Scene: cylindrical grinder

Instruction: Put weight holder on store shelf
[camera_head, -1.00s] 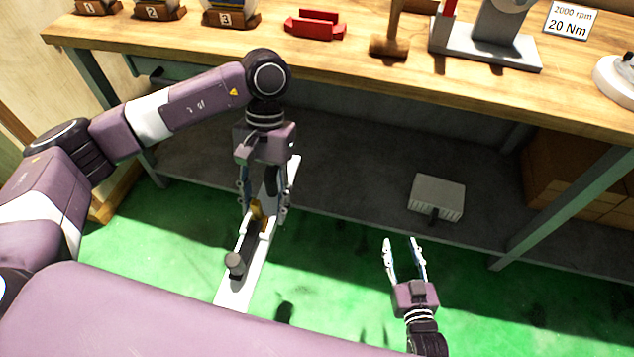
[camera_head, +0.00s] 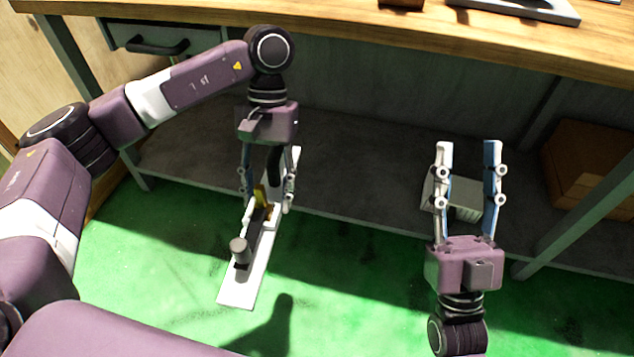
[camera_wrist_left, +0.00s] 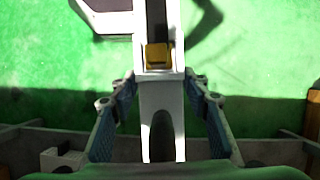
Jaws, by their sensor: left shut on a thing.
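A long white bar with a dark rod and a yellow block, which I take to be the weight holder (camera_head: 239,285), is held slanted at the shelf's front edge, its near end over the green floor. My left gripper (camera_head: 268,205) is shut on it, a finger on each side. In the left wrist view the holder (camera_wrist_left: 158,95) runs between the fingers. The store shelf (camera_head: 345,185) is the dark lower shelf under the workbench. My right gripper (camera_head: 468,150) is open and empty, in front of a grey block (camera_head: 466,205) on the shelf and partly hiding it.
The wooden bench top (camera_head: 330,25) overhangs the shelf. A drawer with a dark handle (camera_head: 158,47) hangs at left. Brown boxes (camera_head: 590,165) stand on the shelf at right, behind a slanting metal leg (camera_head: 580,225). The shelf's middle is clear.

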